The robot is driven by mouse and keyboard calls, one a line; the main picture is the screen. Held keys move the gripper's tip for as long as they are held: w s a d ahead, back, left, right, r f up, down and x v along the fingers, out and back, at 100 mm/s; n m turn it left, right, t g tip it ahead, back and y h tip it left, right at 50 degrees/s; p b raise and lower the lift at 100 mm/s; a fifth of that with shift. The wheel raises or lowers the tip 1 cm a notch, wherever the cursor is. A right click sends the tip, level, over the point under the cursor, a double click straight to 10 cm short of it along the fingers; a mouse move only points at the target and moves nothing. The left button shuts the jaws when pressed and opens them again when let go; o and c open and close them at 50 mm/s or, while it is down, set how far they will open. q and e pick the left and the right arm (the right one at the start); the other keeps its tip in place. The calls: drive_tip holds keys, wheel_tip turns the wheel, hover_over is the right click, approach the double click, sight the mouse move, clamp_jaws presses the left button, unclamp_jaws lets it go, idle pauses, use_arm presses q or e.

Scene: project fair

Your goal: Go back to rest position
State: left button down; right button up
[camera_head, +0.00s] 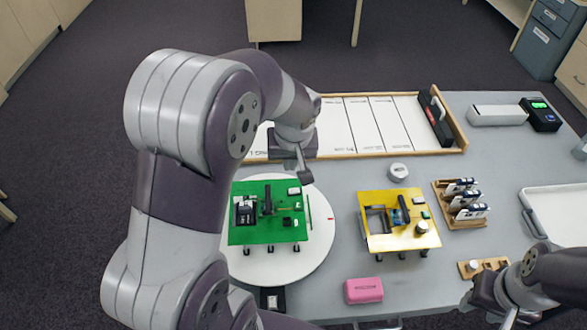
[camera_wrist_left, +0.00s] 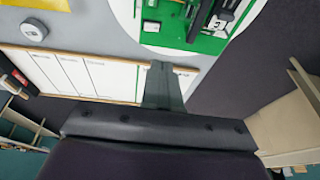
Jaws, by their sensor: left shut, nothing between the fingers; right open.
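My left arm rises across the left of the head view and bends over the table. My left gripper (camera_head: 303,170) hangs above the back edge of the round white turntable, by the wooden-framed board. In the left wrist view its fingers (camera_wrist_left: 161,85) are together with nothing between them. The green board (camera_head: 265,232) lies on the turntable below and in front of it, apart from it. My right gripper (camera_head: 492,308) is at the lower right corner of the head view, partly cut off by the frame; it is open and empty.
The wooden-framed white board (camera_head: 362,125) lies along the table's back. A yellow board (camera_head: 390,240), a pink box (camera_head: 363,290), a wooden rack (camera_head: 447,210) and a white tray (camera_head: 565,208) stand to the right. A round grey puck (camera_head: 398,171) lies between them.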

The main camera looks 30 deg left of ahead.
use_arm(q)
drive_tip(key=shift+s+r, duration=0.4)
drive_tip(key=shift+r, duration=0.35)
drive_tip(key=shift+w, duration=0.1)
